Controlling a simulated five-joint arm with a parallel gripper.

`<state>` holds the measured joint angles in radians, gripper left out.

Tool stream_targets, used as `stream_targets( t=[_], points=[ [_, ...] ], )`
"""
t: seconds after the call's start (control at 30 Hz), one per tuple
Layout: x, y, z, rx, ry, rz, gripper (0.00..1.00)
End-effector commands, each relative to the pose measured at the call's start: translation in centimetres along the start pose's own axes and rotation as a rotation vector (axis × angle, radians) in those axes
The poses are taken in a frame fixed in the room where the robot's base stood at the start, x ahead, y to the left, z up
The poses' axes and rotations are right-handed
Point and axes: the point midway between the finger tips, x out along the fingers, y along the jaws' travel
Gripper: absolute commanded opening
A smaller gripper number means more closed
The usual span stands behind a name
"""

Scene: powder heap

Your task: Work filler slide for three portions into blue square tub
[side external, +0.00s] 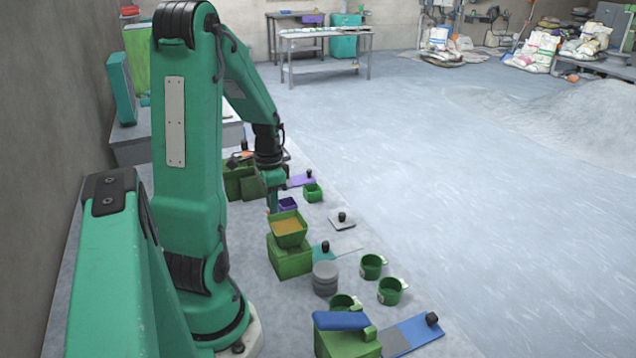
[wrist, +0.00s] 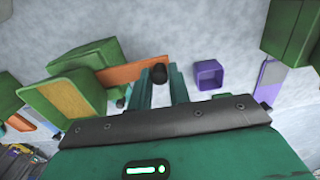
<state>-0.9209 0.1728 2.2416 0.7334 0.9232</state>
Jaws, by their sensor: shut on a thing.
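The filler is a green box with a flared green hopper (side external: 276,236) full of yellow-brown powder. The hopper also shows at the left of the wrist view (wrist: 40,101). An orange slide (wrist: 122,76) sticks out of the filler and ends at a black knob (wrist: 158,71). My gripper (wrist: 160,80) is shut on this knob; in the side view my gripper (side external: 273,205) is just behind the filler. A small square violet-blue tub (side external: 288,204) stands beside the gripper, apart from it, and shows right of it in the wrist view (wrist: 209,78).
Green boxes (side external: 240,182), a purple slide (side external: 301,181) and a green tub (side external: 313,194) stand farther back. A grey cylinder (side external: 325,280), green cups (side external: 391,293) and a blue-topped green box (side external: 343,344) stand nearer.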

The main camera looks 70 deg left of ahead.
Motion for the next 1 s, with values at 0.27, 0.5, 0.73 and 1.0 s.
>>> stream_targets(
  t=[0.27, 0.5, 0.73, 1.0],
  points=[
    [-0.1, -0.3, -0.1, -0.007, 0.01, -0.014, 0.0],
    [-0.1, 0.7, -0.1, -0.004, 0.009, -0.012, 0.0],
    [-0.1, 1.6, -0.1, -0.001, 0.008, -0.01, 0.0],
    [-0.1, 2.6, -0.2, 0.0, 0.008, -0.009, 0.0]
  ],
)
